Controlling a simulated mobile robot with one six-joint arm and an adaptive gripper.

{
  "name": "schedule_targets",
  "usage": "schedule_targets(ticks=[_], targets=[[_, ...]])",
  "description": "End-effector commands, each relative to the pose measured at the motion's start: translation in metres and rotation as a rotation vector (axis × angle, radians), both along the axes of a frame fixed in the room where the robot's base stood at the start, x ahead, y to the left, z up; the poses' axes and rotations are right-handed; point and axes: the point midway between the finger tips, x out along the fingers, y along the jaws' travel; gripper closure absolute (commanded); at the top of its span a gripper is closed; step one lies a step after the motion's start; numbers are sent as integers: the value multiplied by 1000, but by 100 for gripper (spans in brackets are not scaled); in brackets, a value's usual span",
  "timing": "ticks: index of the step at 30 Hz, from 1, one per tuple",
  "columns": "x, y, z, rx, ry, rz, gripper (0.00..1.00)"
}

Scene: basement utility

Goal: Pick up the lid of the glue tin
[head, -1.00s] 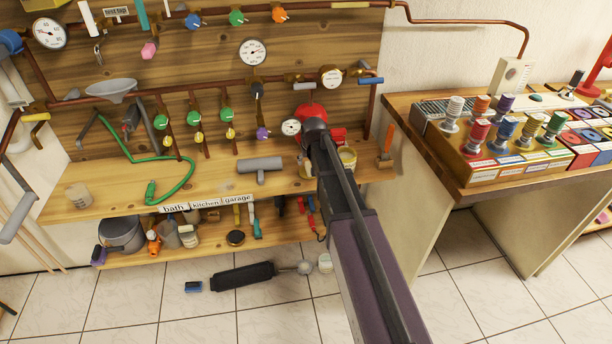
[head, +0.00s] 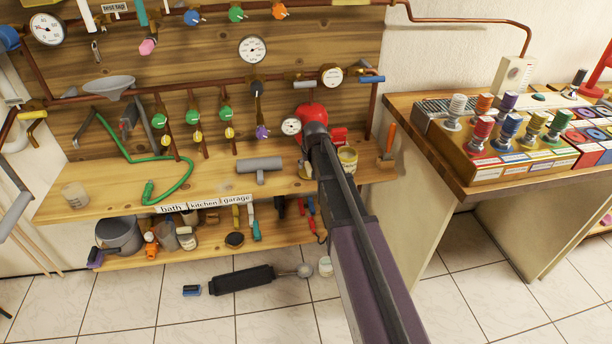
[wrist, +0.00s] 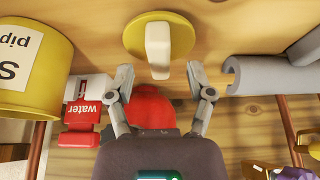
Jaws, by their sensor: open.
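The lid of the glue tin appears to be the round yellow disc (wrist: 134,33) with an upright pale block-like grip (wrist: 158,50) at the top middle of the wrist view. A yellow tin (wrist: 30,65) with a white label stands to its left; it shows in the head view (head: 347,158) just right of my arm's end. My gripper (wrist: 160,75) is open and empty, its fingertips apart on either side of the near end of the grip, not visibly touching it.
A grey pipe tee (head: 259,168) lies on the wooden bench to the left. A red rounded object (wrist: 152,108) sits beneath my gripper in the wrist view, beside a red block marked "water" (wrist: 80,120). Pipes with valves and gauges line the board behind.

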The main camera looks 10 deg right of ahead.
Motion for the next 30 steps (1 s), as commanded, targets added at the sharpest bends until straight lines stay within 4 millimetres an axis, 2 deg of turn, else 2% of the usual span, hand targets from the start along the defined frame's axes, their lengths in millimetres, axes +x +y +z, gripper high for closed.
schedule_targets(ticks=[3, 9, 29, 30], targets=[[5, 0, -13, 0, 0, 0, 31], [9, -1, -22, 0, 0, 0, 31], [9, -1, -22, 0, 0, 0, 31], [9, -1, -22, 0, 0, 0, 37]])
